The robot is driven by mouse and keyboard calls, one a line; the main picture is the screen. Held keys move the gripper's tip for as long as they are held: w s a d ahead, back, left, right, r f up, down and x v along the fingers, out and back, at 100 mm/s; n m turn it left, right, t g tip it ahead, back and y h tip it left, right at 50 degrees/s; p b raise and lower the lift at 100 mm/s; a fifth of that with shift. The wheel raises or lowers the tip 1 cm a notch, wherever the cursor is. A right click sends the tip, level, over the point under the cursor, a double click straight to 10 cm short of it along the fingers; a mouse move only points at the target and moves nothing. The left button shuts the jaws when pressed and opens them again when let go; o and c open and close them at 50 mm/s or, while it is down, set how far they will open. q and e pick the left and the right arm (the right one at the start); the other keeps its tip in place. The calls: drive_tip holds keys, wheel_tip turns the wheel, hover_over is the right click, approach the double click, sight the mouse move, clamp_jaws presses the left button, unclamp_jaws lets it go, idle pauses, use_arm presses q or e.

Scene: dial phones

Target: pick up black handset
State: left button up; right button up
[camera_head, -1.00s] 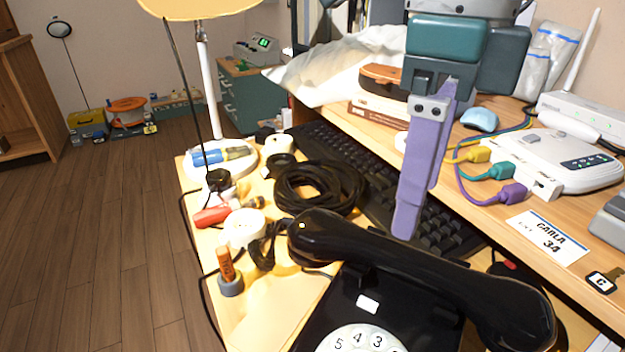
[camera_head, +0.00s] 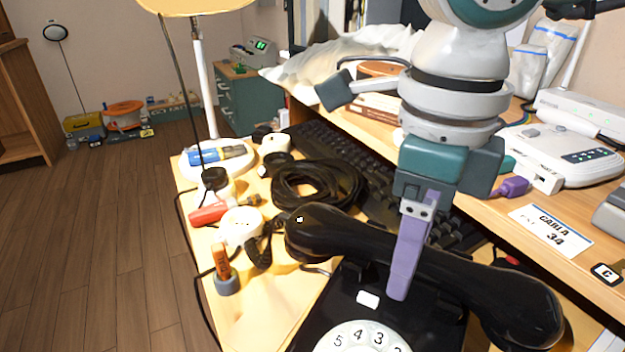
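The black handset (camera_head: 470,277) lies across the cradle of a black dial phone (camera_head: 335,310), at the lower middle of the head view. My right gripper (camera_head: 413,265) points down over the handset's grip. One purple finger passes in front of the handset and its tip reaches below it. The other finger goes down behind the handset, and its tip is hidden. The fingers stand apart with the handset between them; contact on both sides cannot be made out.
A coiled black cable (camera_head: 318,188) and a keyboard (camera_head: 345,158) lie behind the phone. A white router (camera_head: 575,160) and a name card (camera_head: 550,232) are on the raised shelf at right. A white socket (camera_head: 241,228) and an orange-topped small item (camera_head: 224,270) stand left of the phone.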

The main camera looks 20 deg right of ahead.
clamp_jaws()
